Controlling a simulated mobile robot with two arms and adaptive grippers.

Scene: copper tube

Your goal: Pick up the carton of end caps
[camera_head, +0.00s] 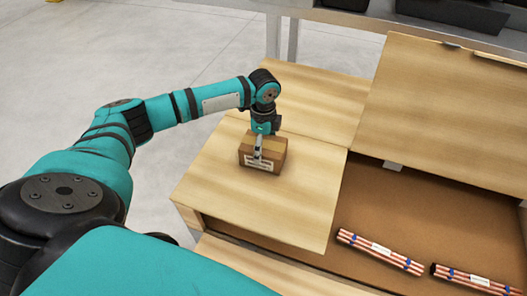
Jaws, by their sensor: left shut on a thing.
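The carton of end caps (274,158) is a small brown cardboard box with a pale label on its near side. It sits on, or very close above, the light wooden panel at the middle of the view. My left gripper (258,153) reaches down from above and is shut on the carton. A finger shows against the carton's near side, and the far finger is hidden. My right gripper is not in view.
Two bundles of copper tubes (380,251) with blue bands lie in the open brown crate (350,268) at the lower right. A wooden lid panel (440,110) is at the right. Bare panel (215,185) surrounds the carton.

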